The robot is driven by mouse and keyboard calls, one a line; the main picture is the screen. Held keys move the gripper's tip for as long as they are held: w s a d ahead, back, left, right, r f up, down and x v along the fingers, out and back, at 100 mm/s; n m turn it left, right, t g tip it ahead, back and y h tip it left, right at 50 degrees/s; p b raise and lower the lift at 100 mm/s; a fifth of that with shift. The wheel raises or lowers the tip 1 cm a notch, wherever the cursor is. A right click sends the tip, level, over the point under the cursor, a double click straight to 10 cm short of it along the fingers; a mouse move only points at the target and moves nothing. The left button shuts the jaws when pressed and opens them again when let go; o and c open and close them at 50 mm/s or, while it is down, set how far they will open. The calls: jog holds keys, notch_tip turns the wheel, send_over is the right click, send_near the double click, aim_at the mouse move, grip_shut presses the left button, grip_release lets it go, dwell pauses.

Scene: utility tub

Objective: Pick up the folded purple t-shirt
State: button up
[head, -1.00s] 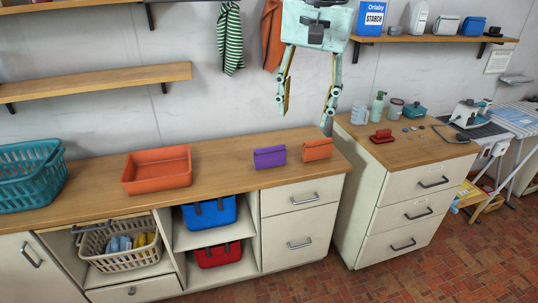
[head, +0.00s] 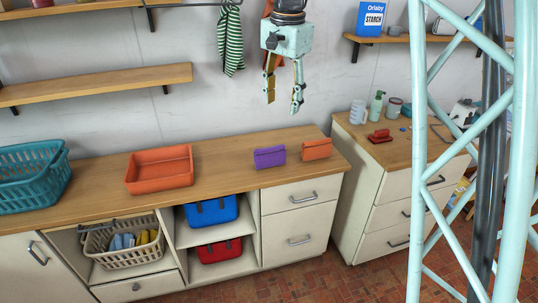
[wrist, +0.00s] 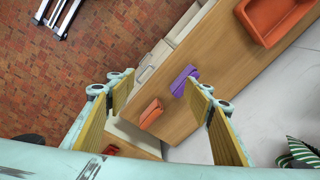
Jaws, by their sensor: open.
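The folded purple t-shirt (head: 269,157) lies on the wooden counter, to the left of a folded orange cloth (head: 316,149). In the wrist view the purple t-shirt (wrist: 184,80) shows beside the tip of the right finger, which partly overlaps its edge. My gripper (head: 283,105) hangs above the counter, well clear of the t-shirt, with its fingers spread and nothing between them. In the wrist view the open fingers (wrist: 163,88) point down toward the counter's end.
An orange tub (head: 160,171) stands left of the t-shirt on the counter (head: 222,160). A teal basket (head: 30,177) is at the far left. A separate drawer unit with bottles and a red item (head: 380,136) stands to the right, past a gap.

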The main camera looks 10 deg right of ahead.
jog(key=w+f+m+p, duration=0.3)
jog(key=w+f, duration=0.5)
jog(key=w, duration=0.4)
jog(key=m+g+p, duration=0.1)
jog(key=m+p, duration=0.1)
jog(key=m, duration=0.1)
send_over(269, 145)
notch_tip(269, 145, down, 12)
jog(key=shift+r, duration=0.25)
jog(key=shift+a+f, duration=0.1)
jog(key=shift+f, duration=4.2)
jog(key=shift+f, duration=0.1)
jog(key=shift+f, duration=2.5)
jog(key=shift+c, duration=0.7)
jog(key=c, duration=0.9)
